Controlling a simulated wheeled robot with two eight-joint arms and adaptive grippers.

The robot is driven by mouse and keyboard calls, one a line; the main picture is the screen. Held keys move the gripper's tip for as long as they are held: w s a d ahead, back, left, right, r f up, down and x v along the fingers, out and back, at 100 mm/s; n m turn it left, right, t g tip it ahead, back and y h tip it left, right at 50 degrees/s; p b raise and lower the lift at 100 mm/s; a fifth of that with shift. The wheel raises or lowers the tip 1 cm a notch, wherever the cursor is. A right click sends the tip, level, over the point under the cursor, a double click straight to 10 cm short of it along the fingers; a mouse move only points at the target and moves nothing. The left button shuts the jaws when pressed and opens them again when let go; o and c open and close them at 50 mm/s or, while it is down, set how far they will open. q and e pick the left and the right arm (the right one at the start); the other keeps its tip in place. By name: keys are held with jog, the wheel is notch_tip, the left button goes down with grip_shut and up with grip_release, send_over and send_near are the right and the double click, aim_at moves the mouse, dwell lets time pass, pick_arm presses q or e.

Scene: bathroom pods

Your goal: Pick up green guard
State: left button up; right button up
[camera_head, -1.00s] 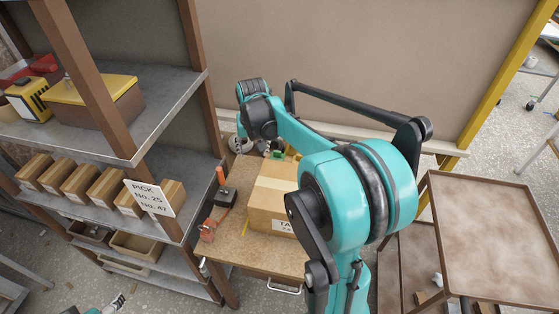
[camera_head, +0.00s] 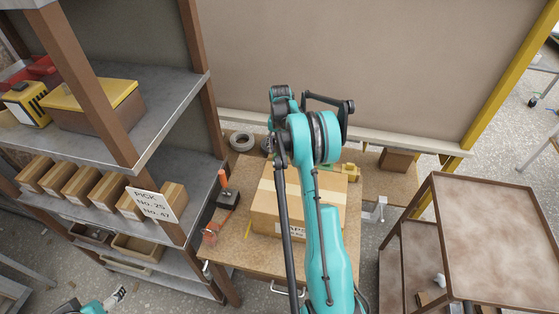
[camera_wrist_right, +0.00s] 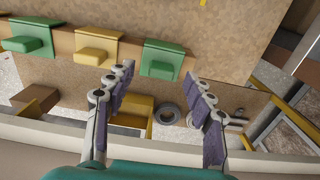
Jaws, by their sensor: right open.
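In the right wrist view, several L-shaped guards sit in a row along an edge. One green guard (camera_wrist_right: 163,59) lies between and just beyond the fingertips of my right gripper (camera_wrist_right: 157,74), which is open and empty. Another green guard (camera_wrist_right: 30,36) is at the far left, with a yellow guard (camera_wrist_right: 97,45) between the two. A yellow piece (camera_head: 349,169) shows right of the arm. My left gripper (camera_head: 119,294) is small at the bottom left, its jaws unclear.
A taped cardboard box (camera_head: 264,211) stands on the workbench (camera_head: 240,258). A tape roll (camera_head: 241,141) lies behind it, and a red-handled tool (camera_head: 227,196) is at its left. A shelf (camera_head: 190,158) with small boxes stands left; a brown cart (camera_head: 490,235) stands right.

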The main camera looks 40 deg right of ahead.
aim_at(280, 153)
jog(key=f, duration=0.3)
jog(key=shift+w+f+b, duration=0.2)
jog(key=shift+f+b, duration=0.1)
jog(key=shift+b, duration=0.05)
jog(key=shift+r, duration=0.1)
jog(key=c, duration=1.1)
jog(key=shift+r, duration=0.1)
notch_tip(280, 153, up, 4)
jog(key=shift+r+p, duration=0.15)
jog(key=shift+p, duration=0.6)
jog(key=s+d+r+p, duration=0.2)
jog(key=s+d+r, duration=0.5)
jog(key=d, duration=0.2)
jog(key=shift+s+r+p, duration=0.2)
jog(key=shift+r+p, duration=0.85)
jog(key=shift+r, duration=0.6)
jog(key=shift+s+r+p, duration=0.15)
jog(key=shift+r+p, duration=0.85)
jog(key=shift+r, duration=0.6)
